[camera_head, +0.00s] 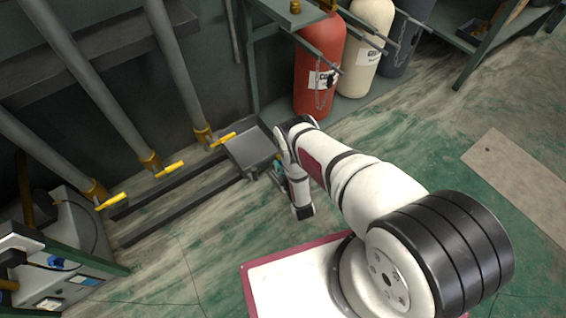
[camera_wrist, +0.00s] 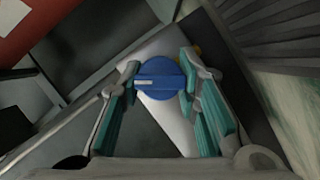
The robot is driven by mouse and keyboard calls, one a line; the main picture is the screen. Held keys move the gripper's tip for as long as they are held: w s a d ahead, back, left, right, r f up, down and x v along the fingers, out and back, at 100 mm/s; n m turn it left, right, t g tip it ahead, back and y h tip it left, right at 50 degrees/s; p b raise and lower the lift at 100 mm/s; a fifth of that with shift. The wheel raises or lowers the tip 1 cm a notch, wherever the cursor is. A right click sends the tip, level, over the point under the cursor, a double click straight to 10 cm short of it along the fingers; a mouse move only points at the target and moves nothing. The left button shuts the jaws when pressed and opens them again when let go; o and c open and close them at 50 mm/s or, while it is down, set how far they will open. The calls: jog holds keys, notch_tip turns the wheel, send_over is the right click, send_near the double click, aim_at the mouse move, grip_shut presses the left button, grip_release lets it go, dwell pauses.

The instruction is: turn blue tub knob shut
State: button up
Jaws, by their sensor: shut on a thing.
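The blue knob (camera_wrist: 160,77) is round, with a raised bar across its face and a pale mark on the bar's left half. The bar lies nearly level in the wrist view. My gripper (camera_wrist: 160,71) has one teal-padded finger at each side of the knob and is shut on it. A pale grey surface shows under and behind the knob. In the head view my gripper (camera_head: 280,167) is low by the grey tray, mostly covered by my wrist, and the knob is hidden there.
A grey tray (camera_head: 248,147) sits on floor rails left of my gripper. Yellow-handled pipe valves (camera_head: 170,169) stand further left. A red cylinder (camera_head: 319,65) and a cream cylinder (camera_head: 366,50) stand behind. A machine (camera_head: 62,245) is at lower left. Open floor lies at right.

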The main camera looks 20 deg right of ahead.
jog(key=shift+n, duration=0.5)
jog(key=o, duration=1.2)
jog(key=shift+v, duration=3.75)
jog(key=shift+a+f, duration=0.1)
jog(key=shift+f, duration=0.1)
jog(key=shift+c, duration=0.2)
